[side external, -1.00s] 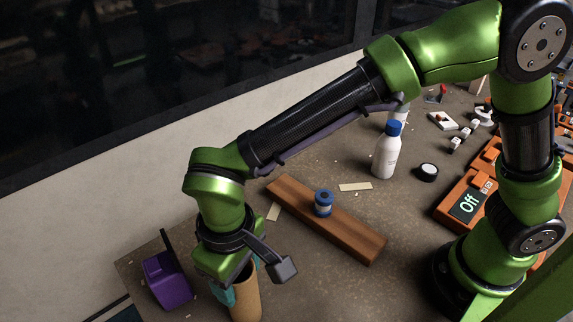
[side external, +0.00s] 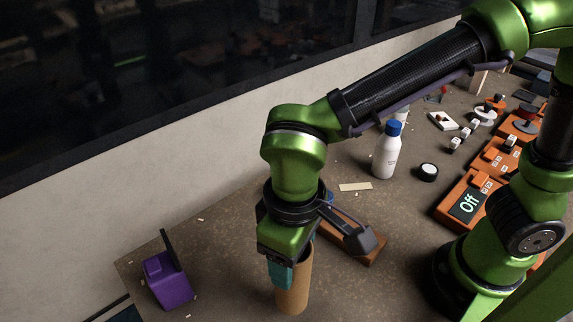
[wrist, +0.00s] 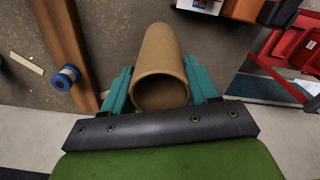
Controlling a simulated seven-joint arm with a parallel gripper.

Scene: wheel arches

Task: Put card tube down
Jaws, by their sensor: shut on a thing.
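The card tube (side external: 295,280) is a brown hollow cylinder, roughly upright in the side external view, near the table's front edge. My gripper (side external: 280,272) is shut on it, with teal fingers on its sides. In the wrist view the tube (wrist: 160,65) shows its open end towards me, between the two teal fingers of my gripper (wrist: 160,92). I cannot tell whether its lower end touches the table.
A wooden plank (side external: 365,245) lies just behind my gripper, with a blue-capped spool (wrist: 66,77) on it. A purple container (side external: 167,280) stands at left, a white bottle (side external: 386,152) behind. The table between the purple container and the tube is clear.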

